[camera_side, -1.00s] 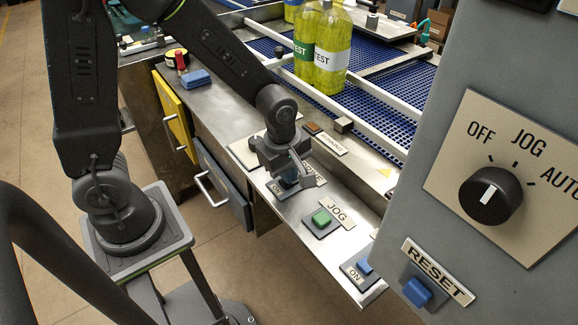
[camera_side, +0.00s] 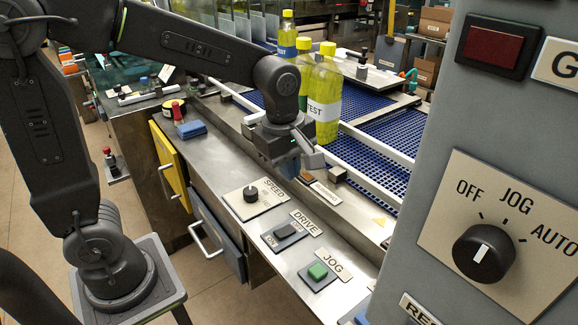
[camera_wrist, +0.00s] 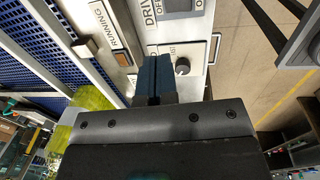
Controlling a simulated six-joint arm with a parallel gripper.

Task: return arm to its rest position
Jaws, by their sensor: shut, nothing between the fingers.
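My gripper (camera_side: 296,163) is shut and empty. In the side view it hangs above the steel control ledge (camera_side: 262,226), below and left of the yellow bottles. In the wrist view the closed fingers of my gripper (camera_wrist: 152,76) point over the panel, beside the black speed knob (camera_wrist: 182,66). The speed knob (camera_side: 250,194), the drive rocker switch (camera_side: 285,231) and the green jog button (camera_side: 317,271) all show clear of my gripper in the side view. My arm is stretched out from its base at the left.
Yellow bottles (camera_side: 323,95) stand by the blue conveyor (camera_side: 366,101) behind my gripper. A grey cabinet (camera_side: 530,115) with a mode knob (camera_side: 482,253) fills the right. A blue block (camera_side: 191,129) and a red-topped item (camera_side: 177,111) lie left of my gripper. Space above the ledge is open.

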